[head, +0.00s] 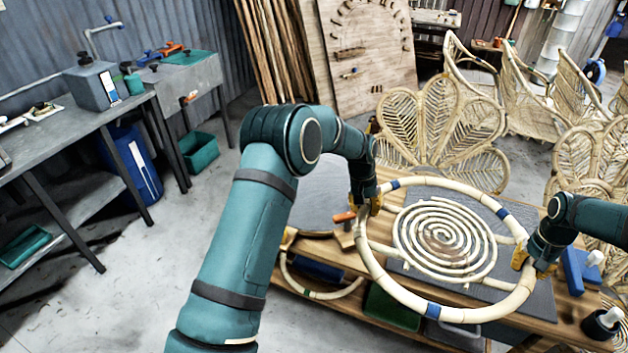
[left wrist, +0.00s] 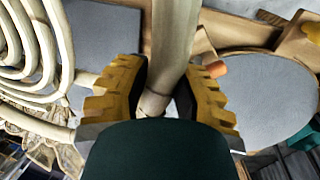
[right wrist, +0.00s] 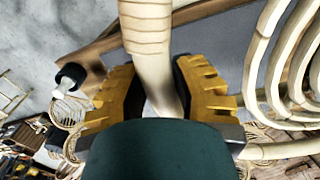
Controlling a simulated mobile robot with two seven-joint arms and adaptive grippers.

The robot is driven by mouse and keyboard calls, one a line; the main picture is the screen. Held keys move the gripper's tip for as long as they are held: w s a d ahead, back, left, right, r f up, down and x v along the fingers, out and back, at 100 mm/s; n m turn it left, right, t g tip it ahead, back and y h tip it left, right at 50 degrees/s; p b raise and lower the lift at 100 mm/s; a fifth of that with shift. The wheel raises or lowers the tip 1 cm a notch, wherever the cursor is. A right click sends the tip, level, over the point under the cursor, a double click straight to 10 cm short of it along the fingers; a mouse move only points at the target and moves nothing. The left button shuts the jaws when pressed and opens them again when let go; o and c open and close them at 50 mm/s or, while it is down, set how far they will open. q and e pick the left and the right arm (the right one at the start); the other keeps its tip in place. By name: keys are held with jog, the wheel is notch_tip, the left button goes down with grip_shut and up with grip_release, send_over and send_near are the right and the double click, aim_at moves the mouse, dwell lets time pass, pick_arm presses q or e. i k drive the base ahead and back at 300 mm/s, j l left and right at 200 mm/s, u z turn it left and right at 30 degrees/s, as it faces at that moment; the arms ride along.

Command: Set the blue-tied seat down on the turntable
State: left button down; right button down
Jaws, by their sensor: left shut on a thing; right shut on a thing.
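The blue-tied seat (head: 395,297) is a pale rattan ring with a spiral centre and blue ties on its rim. It is held roughly level over the grey mat on the workbench; I cannot tell the gap beneath it. My left gripper (head: 366,203) is shut on its left rim, which also shows between the yellow fingers in the left wrist view (left wrist: 172,40). My right gripper (head: 534,262) is shut on its right rim, also seen in the right wrist view (right wrist: 150,45). The turntable (head: 318,208), a round grey disc, lies left of the seat, partly hidden by my left arm.
A green-tied ring (head: 320,295) sits on the shelf below. Rattan chairs (head: 440,125) stand behind.

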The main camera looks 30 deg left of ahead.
aim_at(319, 183)
jog(key=i+j, duration=0.1)
jog(key=j, duration=0.3)
jog(key=i+j, duration=0.1)
jog(key=j, duration=0.25)
jog(key=i+j, duration=0.1)
jog(key=j, duration=0.3)
jog(key=i+j, duration=0.1)
jog(key=j, duration=0.25)
jog(key=i+j, duration=0.1)
jog(key=j, duration=0.3)
jog(key=i+j, duration=0.3)
jog(key=j, duration=0.25)
